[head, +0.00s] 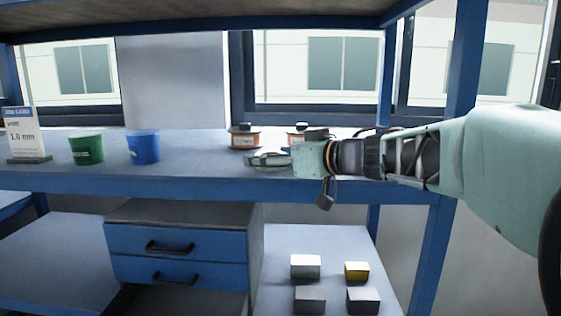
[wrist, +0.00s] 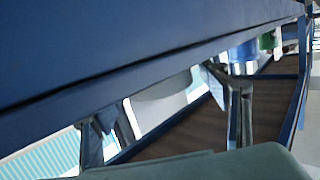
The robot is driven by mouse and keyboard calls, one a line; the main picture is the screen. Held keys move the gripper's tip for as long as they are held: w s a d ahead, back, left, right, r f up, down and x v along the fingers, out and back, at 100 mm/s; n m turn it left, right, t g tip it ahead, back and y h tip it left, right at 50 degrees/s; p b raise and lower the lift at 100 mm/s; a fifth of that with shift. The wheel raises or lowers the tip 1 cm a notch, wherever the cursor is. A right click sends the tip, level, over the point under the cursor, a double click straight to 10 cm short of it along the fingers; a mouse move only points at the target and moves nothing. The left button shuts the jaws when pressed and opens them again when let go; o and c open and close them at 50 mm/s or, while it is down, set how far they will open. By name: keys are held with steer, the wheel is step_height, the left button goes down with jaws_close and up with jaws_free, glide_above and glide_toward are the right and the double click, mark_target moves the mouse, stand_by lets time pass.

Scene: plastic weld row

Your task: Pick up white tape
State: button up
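No plainly white tape roll can be made out. Two short round rolls with reddish-orange sides and pale labels stand on the shelf in the head view: a left roll (head: 245,139) and a right roll (head: 296,134), each with a dark piece on top. The right roll is partly hidden behind my gripper. My gripper (head: 252,160) points left at the shelf's front part, in front of the rolls in the picture. In the wrist view its two dark fingers (wrist: 167,88) stand apart with nothing held between them.
The shelf's blue front edge (head: 200,183) runs below my gripper and fills much of the wrist view. A blue cup (head: 143,147), a green cup (head: 87,148) and a sign (head: 22,135) stand left. Drawers (head: 180,243) and several small blocks (head: 305,266) are below.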

steer(key=c, duration=1)
steer(key=shift+r, duration=0.1)
steer(key=shift+c, duration=0.2)
